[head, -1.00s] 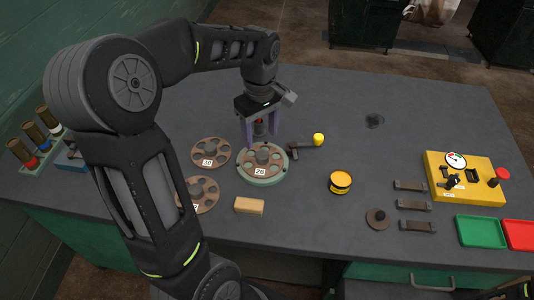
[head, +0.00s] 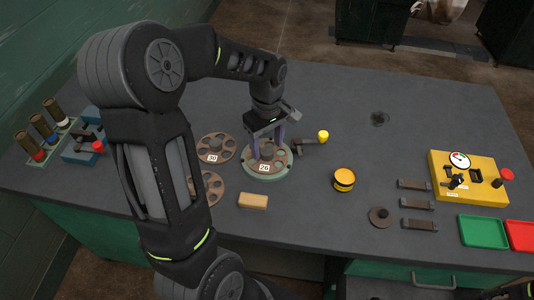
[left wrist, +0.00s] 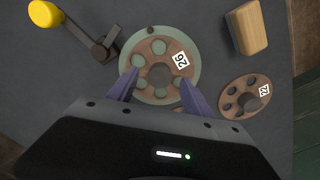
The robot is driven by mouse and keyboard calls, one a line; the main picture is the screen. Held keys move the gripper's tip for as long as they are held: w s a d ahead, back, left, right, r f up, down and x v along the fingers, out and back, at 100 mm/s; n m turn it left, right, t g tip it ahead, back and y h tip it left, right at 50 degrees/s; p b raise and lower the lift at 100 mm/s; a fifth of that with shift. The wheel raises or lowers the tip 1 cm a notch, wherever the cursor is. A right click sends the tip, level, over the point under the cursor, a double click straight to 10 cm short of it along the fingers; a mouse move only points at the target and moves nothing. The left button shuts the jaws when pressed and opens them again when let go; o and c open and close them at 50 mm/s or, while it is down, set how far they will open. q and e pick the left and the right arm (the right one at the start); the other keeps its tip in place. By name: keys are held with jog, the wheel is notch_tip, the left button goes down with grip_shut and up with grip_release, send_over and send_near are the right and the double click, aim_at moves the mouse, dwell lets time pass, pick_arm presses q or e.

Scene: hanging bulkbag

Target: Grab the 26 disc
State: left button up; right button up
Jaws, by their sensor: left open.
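The brown disc labelled 26 (head: 281,160) lies on a round pale green base (head: 268,175) on the table, with a raised hub at its middle. It also shows in the left wrist view (left wrist: 157,47). My left gripper (head: 267,153) points down over this disc and is open. In the left wrist view its two purple fingers (left wrist: 160,78) stand on either side of the hub, with gaps between. I cannot tell whether the fingertips touch the disc. My right gripper is not in view.
A disc labelled 30 (head: 215,148) and one labelled 22 (left wrist: 245,96) lie close by. A crank with a yellow knob (head: 323,136) adjoins the base. A wooden block (head: 253,201) and a yellow tin (head: 344,179) lie nearer the front.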

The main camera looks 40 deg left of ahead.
pick_arm(q)
notch_tip(320, 180, down, 2)
jog(key=shift+c, duration=0.6)
grip_shut()
dwell(0.5)
jog(key=shift+r, duration=0.1)
